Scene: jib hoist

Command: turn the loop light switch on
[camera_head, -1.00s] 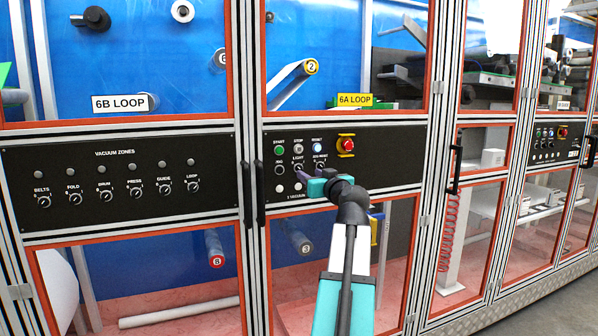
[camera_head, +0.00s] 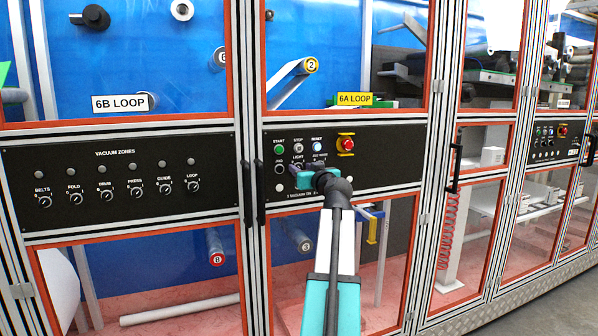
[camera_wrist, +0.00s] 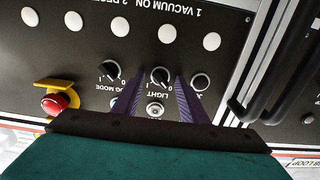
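The light switch (camera_wrist: 160,75) is a round black knob with a pale pointer, marked LIGHT, on the black control panel (camera_wrist: 225,62). In the wrist view, which shows the panel upside down, it sits between the two purple fingertips of my gripper (camera_wrist: 161,78). The fingers stand apart with a small gap on each side of the knob, and I cannot tell how far they reach over it. The pointer's setting is too small to read surely. In the head view my gripper (camera_head: 303,170) is at the panel below the 6A LOOP sign (camera_head: 354,99) and largely covers the knob.
Neighbouring knobs are JOG MODE (camera_wrist: 108,71) and another (camera_wrist: 200,82). A red emergency button (camera_wrist: 55,103) on a yellow guard stands close by. Black door handles (camera_head: 253,193) stick out left of the panel. A vacuum zones panel (camera_head: 118,212) lies further left.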

